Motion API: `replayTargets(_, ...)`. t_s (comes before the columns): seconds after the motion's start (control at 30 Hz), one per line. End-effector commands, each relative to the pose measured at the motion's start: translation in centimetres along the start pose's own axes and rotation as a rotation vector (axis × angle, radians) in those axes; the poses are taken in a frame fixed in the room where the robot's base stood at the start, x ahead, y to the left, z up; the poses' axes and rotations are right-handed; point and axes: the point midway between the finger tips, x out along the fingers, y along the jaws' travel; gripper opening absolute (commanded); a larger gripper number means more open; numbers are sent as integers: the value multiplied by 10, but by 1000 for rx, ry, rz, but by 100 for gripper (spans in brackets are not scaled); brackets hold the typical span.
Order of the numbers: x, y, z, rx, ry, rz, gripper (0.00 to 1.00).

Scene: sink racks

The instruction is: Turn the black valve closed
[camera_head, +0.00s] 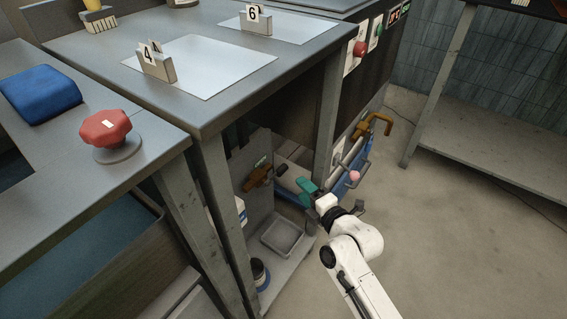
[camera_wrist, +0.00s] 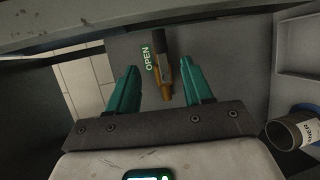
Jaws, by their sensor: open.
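The valve has a black handle (camera_wrist: 159,42) and a brass-coloured body (camera_wrist: 164,80), mounted on a grey panel under the worktop. In the wrist view the handle points up, beside a label reading OPEN (camera_wrist: 148,58). The brass body (camera_head: 258,176) also shows in the head view, below the counter. My gripper (camera_head: 304,184) has teal fingers and reaches in under the counter from the right. In the wrist view the gripper (camera_wrist: 158,67) is open, with the valve between the lines of its fingers. I cannot tell that either finger touches it.
A counter leg (camera_head: 327,125) and the worktop edge (camera_head: 270,95) are close to my arm. A grey tray (camera_head: 283,236) and a dark container (camera_head: 260,272) sit below. A red knob (camera_head: 106,130) is on the left bench. Yellow-brown and blue pipework is behind my gripper. Open floor lies right.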

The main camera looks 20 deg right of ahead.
Motion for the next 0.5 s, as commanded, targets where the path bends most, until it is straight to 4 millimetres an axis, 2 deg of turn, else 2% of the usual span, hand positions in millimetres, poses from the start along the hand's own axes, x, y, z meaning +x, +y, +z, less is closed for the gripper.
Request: replayTargets(0.5,17,-4,0,-15,1,-3,51)
